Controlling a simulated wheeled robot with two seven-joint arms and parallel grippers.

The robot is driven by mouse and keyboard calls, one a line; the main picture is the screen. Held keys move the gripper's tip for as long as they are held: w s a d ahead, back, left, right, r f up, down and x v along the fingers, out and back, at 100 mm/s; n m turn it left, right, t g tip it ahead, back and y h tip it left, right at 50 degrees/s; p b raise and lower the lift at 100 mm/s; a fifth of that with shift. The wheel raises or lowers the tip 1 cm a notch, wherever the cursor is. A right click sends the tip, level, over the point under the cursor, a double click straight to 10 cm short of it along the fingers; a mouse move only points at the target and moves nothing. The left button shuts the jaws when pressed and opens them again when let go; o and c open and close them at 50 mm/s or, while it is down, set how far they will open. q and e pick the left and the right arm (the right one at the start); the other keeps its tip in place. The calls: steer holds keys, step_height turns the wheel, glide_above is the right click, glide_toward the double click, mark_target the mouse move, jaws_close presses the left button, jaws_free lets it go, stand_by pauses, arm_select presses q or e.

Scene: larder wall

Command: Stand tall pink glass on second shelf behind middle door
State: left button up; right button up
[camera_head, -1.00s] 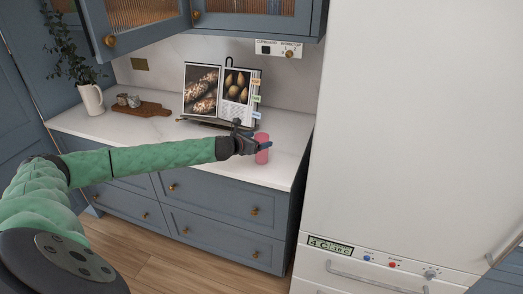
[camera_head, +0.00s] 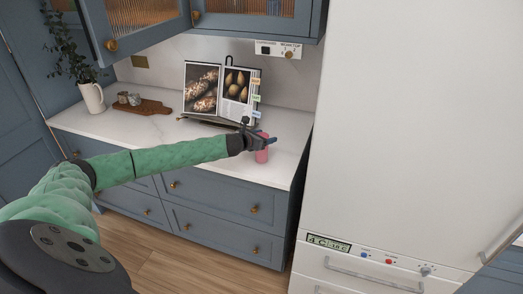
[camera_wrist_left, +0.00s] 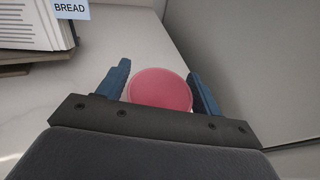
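The tall pink glass (camera_head: 262,154) stands upright at the right end of the white worktop. My left gripper (camera_head: 267,141) is at its upper part, and its dark hand hides some of the glass. In the left wrist view the round pink top of the glass (camera_wrist_left: 160,89) lies between the two blue fingers of the left gripper (camera_wrist_left: 160,88). The fingers are spread, one on each side, with a small gap at the left finger. The right one is very close to the glass; contact cannot be told. Upper cupboards with ribbed glass doors (camera_head: 148,12) hang above. My right gripper is not in view.
An open cookbook on a stand (camera_head: 222,95) is behind the glass. A wooden board (camera_head: 142,106) with small jars and a white jug (camera_head: 92,98) are at the left. A cupboard control panel (camera_head: 278,50) is on the wall. A tall white fridge (camera_head: 410,130) stands right of the worktop.

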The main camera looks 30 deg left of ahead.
arm_select(q)
steer(key=c, duration=1.1)
steer(key=shift+c, duration=0.9)
steer(key=shift+r, duration=0.15)
